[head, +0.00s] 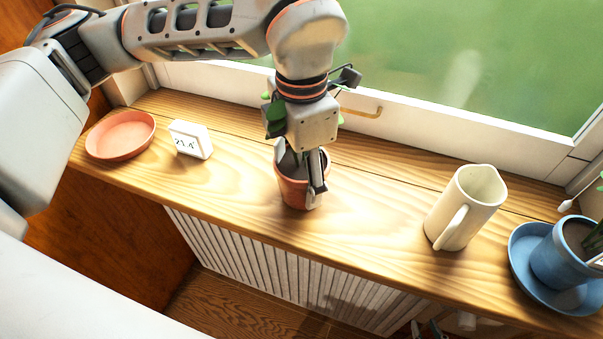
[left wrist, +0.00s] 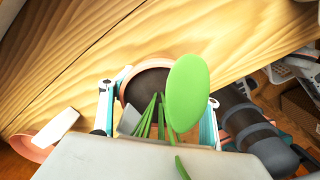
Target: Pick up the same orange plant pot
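The orange plant pot (head: 291,190) stands on the wooden ledge with its plant mostly hidden under my gripper. In the left wrist view its rim and dark soil show (left wrist: 124,93), with a green leaf (left wrist: 187,92) and stems in front. My left gripper (head: 316,178) points down at the pot from above. In the left wrist view its fingers (left wrist: 157,112) stand on opposite sides of the pot. The left finger is close against the rim; the leaf hides the contact on the right, so I cannot tell whether they grip. I do not make out my right gripper.
An orange saucer (head: 121,135) and a white temperature display (head: 190,139) are left on the ledge (head: 375,195). A cream pitcher (head: 463,212) and a blue pot (head: 562,258) on a blue saucer (head: 520,275) are right. The window frame (head: 420,125) runs behind.

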